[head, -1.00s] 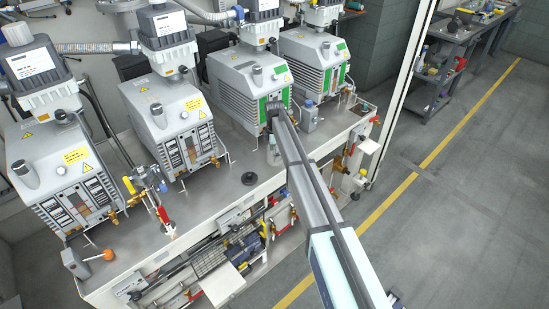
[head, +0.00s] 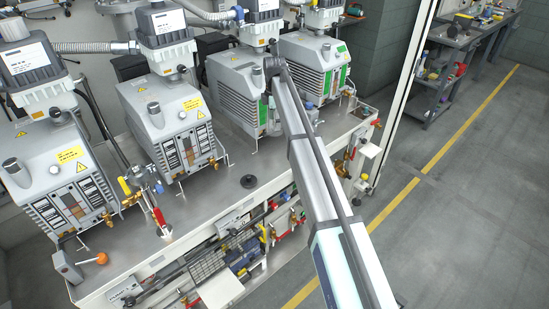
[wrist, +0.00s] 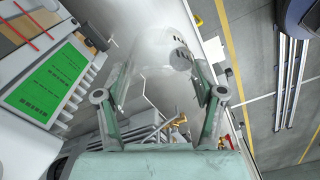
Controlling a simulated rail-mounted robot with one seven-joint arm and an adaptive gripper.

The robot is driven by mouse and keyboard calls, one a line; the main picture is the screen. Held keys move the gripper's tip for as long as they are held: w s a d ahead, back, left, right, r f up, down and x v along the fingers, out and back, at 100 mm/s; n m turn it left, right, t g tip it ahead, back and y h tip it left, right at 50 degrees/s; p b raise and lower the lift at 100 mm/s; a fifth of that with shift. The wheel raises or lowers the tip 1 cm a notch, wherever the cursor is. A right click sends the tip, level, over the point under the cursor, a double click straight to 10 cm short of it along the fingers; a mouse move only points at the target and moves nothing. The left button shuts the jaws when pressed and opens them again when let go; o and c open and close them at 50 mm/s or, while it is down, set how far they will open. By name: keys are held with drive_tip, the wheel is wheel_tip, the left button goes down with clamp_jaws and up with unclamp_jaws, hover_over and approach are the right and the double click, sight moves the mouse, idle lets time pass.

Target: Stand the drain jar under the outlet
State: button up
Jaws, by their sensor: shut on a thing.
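My gripper (wrist: 160,82) is shut on a clear, see-through drain jar (wrist: 147,38), which sits between its two green-grey fingers in the wrist view. The jar's far end is hard to make out against the bench. In the head view my gripper (head: 269,118) hangs in front of the third pump (head: 236,90), partly behind my arm; I cannot make out the jar there. Brass outlet fittings show low on the second pump's front (head: 214,160) and in the wrist view (wrist: 179,121). I cannot tell which outlet is meant.
Pumps stand in a row on the grey bench (head: 205,205). A black round disc (head: 248,181) lies on the bench, with clear top around it. A red-handled valve (head: 160,222) and an orange-knobbed lever (head: 98,259) stand at the left. A white post (head: 405,90) rises at the right.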

wheel_tip(320, 180, down, 20)
drive_tip(key=p, duration=0.5)
drive_tip(key=shift+r, duration=0.15)
idle(0.3)
drive_tip(key=o, duration=1.2)
